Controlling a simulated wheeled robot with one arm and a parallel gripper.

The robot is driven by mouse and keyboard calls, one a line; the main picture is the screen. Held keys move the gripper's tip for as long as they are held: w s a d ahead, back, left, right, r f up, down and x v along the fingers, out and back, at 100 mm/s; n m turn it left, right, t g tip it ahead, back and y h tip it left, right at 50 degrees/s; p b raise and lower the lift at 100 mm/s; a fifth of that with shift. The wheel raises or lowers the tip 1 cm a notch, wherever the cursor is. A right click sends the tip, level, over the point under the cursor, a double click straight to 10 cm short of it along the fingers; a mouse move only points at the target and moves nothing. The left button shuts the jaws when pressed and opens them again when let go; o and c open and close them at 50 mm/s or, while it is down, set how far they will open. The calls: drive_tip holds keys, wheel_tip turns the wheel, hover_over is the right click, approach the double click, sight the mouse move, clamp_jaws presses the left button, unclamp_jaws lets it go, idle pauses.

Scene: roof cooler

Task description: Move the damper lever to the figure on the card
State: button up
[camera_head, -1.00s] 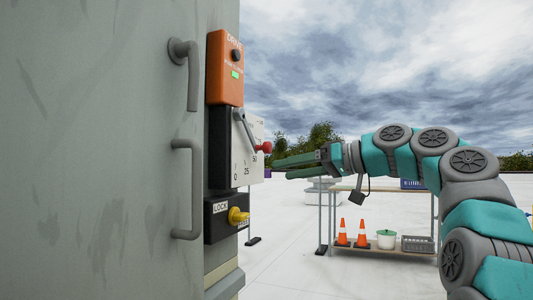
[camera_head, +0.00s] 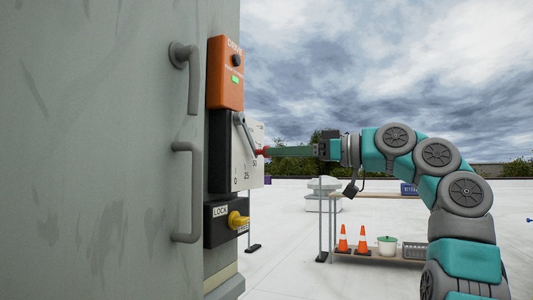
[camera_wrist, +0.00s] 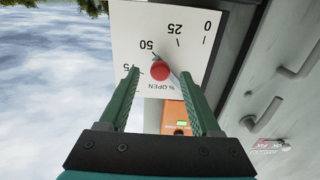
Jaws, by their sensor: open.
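The damper lever (camera_head: 243,131) is a grey arm on a white dial plate (camera_head: 245,167), with a red knob (camera_wrist: 160,72) at its end. The dial reads 0, 25, 50 and on, with "% OPEN", upside down in the wrist view. The knob shows close to the 50 mark there. My gripper (camera_wrist: 160,67) is open, its two green fingers on either side of the knob, with gaps visible. In the head view my gripper (camera_head: 268,152) reaches in from the right, level with the knob. I cannot make out a card giving a figure.
An orange box (camera_head: 225,72) with a lit green light is above the dial. A black lock box (camera_head: 222,219) with a yellow knob (camera_head: 237,220) is below. Grey handles (camera_head: 186,190) stick out from the cabinet at left. A shelf with cones (camera_head: 362,240) stands behind.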

drive_tip(key=x, duration=0.4)
drive_tip(key=shift+a, duration=0.15)
clamp_jaws()
idle(0.4)
idle(0.9)
